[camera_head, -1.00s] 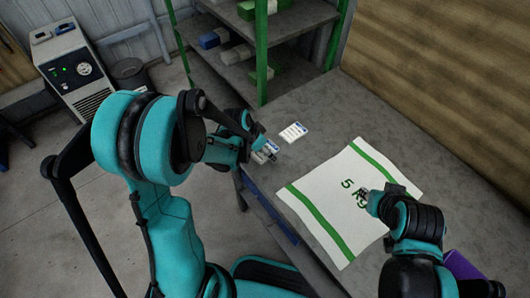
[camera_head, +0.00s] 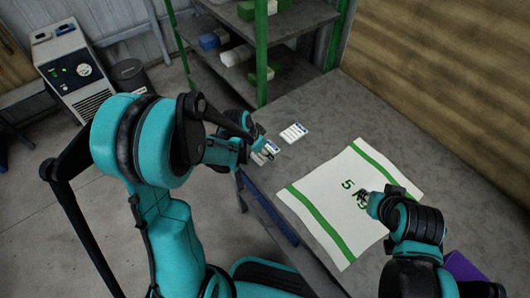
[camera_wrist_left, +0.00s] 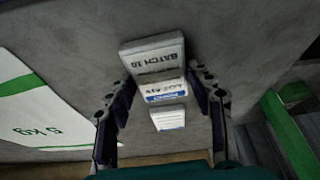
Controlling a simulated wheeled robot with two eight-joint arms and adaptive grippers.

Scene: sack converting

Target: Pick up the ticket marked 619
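My left gripper (camera_head: 262,146) is low over the table's left part. In the left wrist view its two fingers (camera_wrist_left: 162,82) stand apart. Ahead of and between them lies a grey-white piece marked "BATCH 10" (camera_wrist_left: 155,58), its last characters unclear. Just below it in the picture is a ticket with a blue edge (camera_wrist_left: 163,91), whose number looks like 619 but is blurred. A farther white ticket (camera_wrist_left: 169,118) lies flat; it also shows in the head view (camera_head: 294,132). My right gripper (camera_head: 368,197) is over the sack, its fingers too small to read.
A white sack with green stripes (camera_head: 318,220) lies flat on the grey table (camera_head: 330,110). A green-posted shelf (camera_head: 262,60) stands behind the table. A purple object (camera_head: 464,268) is at the lower right. A bin (camera_head: 130,75) and a machine (camera_head: 75,70) stand on the floor.

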